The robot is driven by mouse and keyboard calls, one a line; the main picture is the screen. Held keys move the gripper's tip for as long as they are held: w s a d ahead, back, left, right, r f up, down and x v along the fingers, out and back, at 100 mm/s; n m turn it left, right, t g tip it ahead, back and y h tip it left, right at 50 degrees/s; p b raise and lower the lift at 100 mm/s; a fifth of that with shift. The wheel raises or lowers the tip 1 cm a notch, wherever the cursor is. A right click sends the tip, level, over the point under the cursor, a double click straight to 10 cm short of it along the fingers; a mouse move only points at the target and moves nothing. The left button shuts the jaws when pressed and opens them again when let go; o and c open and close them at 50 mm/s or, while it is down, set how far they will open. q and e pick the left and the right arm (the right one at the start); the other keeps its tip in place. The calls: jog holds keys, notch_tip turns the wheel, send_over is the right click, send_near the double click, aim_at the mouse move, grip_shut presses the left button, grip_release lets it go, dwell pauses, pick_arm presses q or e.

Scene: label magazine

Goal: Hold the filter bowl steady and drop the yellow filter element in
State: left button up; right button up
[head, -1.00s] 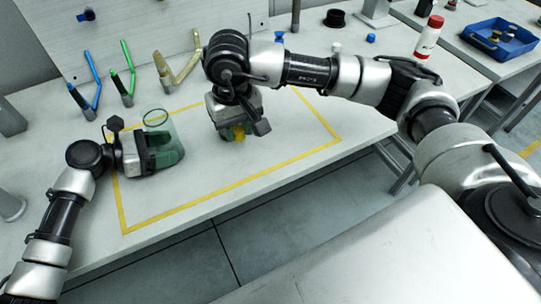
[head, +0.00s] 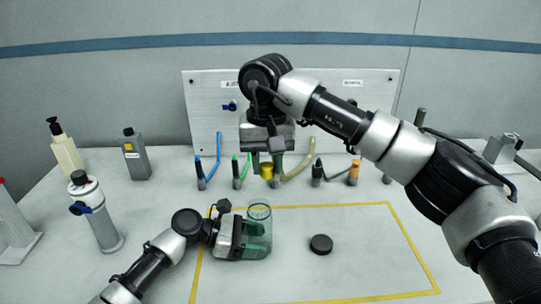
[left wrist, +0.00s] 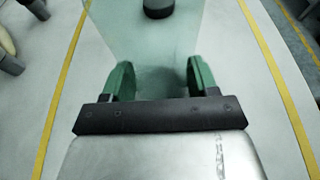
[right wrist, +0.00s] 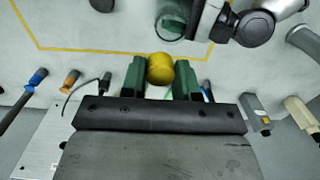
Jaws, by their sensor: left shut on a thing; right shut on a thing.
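The filter bowl (head: 259,212) is a clear greenish cup standing on the table inside the yellow outline. My left gripper (head: 262,238) is shut on it from the left side; in the left wrist view the bowl (left wrist: 150,40) sits between the green fingers (left wrist: 155,80). The yellow filter element (head: 267,171) is held by my right gripper (head: 267,162), above and behind the bowl in the head view. In the right wrist view the element (right wrist: 160,69) is between the green fingers, and the bowl's round opening (right wrist: 170,27) shows beyond it, apart from it.
A black round cap (head: 321,244) lies on the table right of the bowl. Several coloured tubes and fittings stand along the back panel (head: 330,100). Bottles (head: 137,155) and a grey cylinder (head: 100,215) stand at the left.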

jog(key=shift+f, duration=1.5)
jog(key=o, duration=1)
jog(key=shift+c, duration=0.2)
notch_tip(320, 180, up, 12)
